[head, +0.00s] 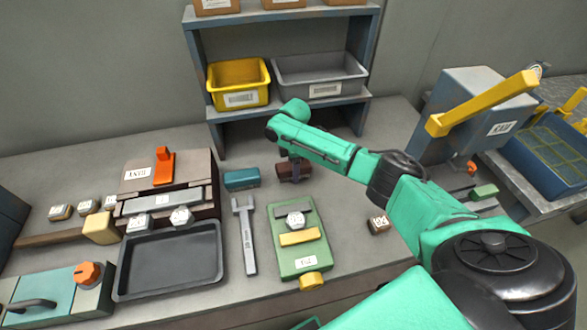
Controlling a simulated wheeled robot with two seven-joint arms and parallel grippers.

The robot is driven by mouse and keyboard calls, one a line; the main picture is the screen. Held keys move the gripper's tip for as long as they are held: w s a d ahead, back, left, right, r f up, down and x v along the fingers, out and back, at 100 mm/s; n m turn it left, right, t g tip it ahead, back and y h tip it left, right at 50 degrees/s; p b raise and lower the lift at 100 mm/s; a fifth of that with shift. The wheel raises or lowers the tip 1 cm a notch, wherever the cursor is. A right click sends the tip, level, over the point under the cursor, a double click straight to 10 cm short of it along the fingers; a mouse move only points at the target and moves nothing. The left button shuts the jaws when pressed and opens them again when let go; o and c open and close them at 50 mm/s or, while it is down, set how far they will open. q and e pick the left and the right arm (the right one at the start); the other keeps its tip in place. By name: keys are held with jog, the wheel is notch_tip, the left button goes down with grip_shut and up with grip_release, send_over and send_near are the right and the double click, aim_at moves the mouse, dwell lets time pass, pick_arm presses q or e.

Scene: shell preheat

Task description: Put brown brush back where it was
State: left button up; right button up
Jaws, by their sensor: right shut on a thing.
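The brown brush (296,172) is in the head view, just right of a teal block-shaped thing (241,179), at the back of the bench below the shelf. My right arm reaches in from the right, and its gripper (289,160) points down onto the brown brush and is shut on it. The arm's end hides part of the gripper. I cannot tell whether the brush touches the bench. My left gripper is not in view.
A shelf holds a yellow bin (238,86) and a grey bin (321,78). In front lie a grey wrench-like tool (247,236), a green fixture (287,262) and a black tray (168,263). A small labelled block (379,225) sits right. Bench surface is bare around it.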

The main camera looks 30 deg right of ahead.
jog(key=shift+d+f, duration=0.1)
jog(key=o, duration=1.1)
jog(key=shift+o, duration=1.1)
jog(key=shift+r, duration=0.3)
notch_tip(320, 180, up, 11)
jog(key=shift+r+b, duration=0.1)
jog(key=shift+b, duration=0.35)
jog(key=shift+r, duration=0.25)
